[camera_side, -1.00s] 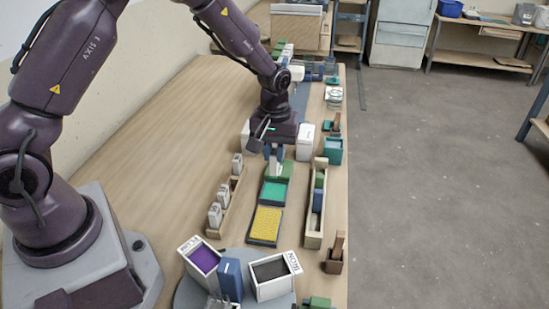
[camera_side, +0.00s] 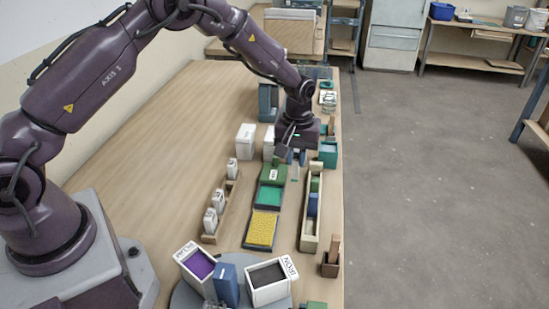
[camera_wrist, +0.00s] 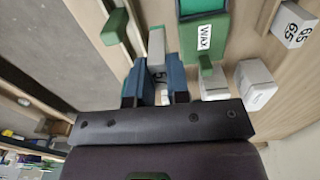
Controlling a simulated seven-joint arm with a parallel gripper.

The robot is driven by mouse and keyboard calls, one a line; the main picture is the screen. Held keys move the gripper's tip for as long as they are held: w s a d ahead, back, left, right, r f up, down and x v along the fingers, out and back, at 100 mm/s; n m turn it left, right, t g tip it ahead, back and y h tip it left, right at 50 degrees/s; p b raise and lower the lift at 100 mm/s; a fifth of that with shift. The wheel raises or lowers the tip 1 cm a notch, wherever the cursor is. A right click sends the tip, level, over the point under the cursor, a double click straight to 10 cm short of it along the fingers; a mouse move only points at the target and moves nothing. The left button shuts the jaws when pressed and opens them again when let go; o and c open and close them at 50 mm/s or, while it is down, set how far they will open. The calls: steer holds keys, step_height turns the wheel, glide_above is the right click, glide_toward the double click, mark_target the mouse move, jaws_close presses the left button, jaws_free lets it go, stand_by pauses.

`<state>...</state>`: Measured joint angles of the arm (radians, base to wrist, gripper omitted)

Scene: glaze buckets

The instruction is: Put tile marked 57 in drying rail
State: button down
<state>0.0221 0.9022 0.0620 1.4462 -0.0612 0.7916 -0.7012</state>
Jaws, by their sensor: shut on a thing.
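My gripper (camera_side: 297,157) hangs over the table near the far end of the drying rail (camera_side: 303,236). It is shut on a pale grey tile (camera_wrist: 156,46), which also shows just below the fingers in the side view (camera_side: 295,172). In the wrist view my gripper (camera_wrist: 157,77) has blue-grey fingers on both sides of the tile; a dark "5" shows, the rest of its mark is hidden. The rail is a long cream trough holding a green tile (camera_side: 315,184) and a blue tile (camera_side: 312,205). The held tile is outside the rail, beyond its far end.
A green WAX block (camera_side: 273,174), a teal tray (camera_side: 270,195) and a yellow tray (camera_side: 262,228) stand left of the rail. A wooden rack (camera_side: 231,190) holds white marked tiles. Purple (camera_side: 199,265) and black IRON (camera_side: 268,275) buckets stand in front. A teal box (camera_side: 328,154) is close right.

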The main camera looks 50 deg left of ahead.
steer(key=w+d+r, duration=0.1)
steer(key=w+r, duration=0.1)
steer(key=w, duration=0.4)
steer(key=shift+s+d+f, duration=0.1)
steer(key=shift+f, duration=1.45)
steer(key=shift+s+f, duration=0.1)
steer(key=shift+f, duration=1.45)
steer(key=shift+f, duration=0.35)
steer(key=c, duration=1)
jaws_free()
steer(key=shift+r, duration=3.55)
